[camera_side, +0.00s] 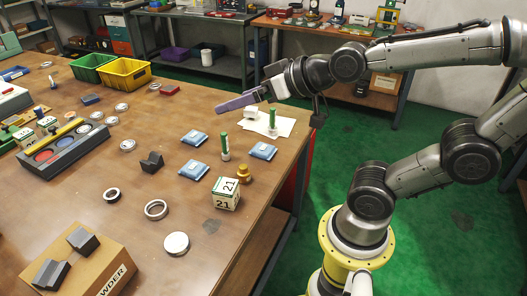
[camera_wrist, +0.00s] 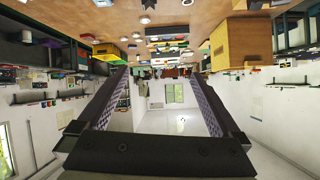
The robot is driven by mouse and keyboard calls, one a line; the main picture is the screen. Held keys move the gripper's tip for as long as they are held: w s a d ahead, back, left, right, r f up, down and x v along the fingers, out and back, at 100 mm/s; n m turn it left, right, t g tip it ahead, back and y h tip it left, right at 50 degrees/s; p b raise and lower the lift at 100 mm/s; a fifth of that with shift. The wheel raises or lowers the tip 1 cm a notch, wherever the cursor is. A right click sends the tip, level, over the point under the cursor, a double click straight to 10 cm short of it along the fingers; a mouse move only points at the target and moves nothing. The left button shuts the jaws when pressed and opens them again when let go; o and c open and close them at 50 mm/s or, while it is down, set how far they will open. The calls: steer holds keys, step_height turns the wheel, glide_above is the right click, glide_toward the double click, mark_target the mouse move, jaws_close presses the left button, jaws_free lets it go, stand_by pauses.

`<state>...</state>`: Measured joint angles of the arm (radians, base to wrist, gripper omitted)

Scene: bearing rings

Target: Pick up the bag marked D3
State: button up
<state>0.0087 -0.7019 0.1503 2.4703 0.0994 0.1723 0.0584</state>
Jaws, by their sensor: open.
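Three small blue bags lie flat on the brown table in the side view: a back one (camera_side: 194,138), a right one (camera_side: 263,151) and a front left one (camera_side: 193,170). Each has a pale patch on top, but the lettering is too small to read, so I cannot tell which is D3. My gripper (camera_side: 222,107) is above the table, behind the bags and pointing left. Its purple fingers are apart and empty in the wrist view (camera_wrist: 157,76). No bag can be made out in the wrist view.
A green-capped tube (camera_side: 225,147) stands between the bags. A brass weight (camera_side: 244,174) and a white-green cube marked 21 (camera_side: 227,193) stand in front. Another green tube (camera_side: 272,122) stands near the table's right edge. Several metal rings and a cardboard box (camera_side: 110,262) lie left and front.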

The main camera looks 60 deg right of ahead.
steer(key=w+d+m+t+h, duration=0.1)
steer(key=w+d+m+t, duration=0.1)
steer(key=w, duration=0.3)
steer(key=m+g+h, duration=0.4)
steer(key=h, duration=0.4)
glide_toward(265, 150)
steer(key=x, duration=0.4)
steer(key=shift+w, duration=0.1)
steer(key=shift+x, duration=2.45)
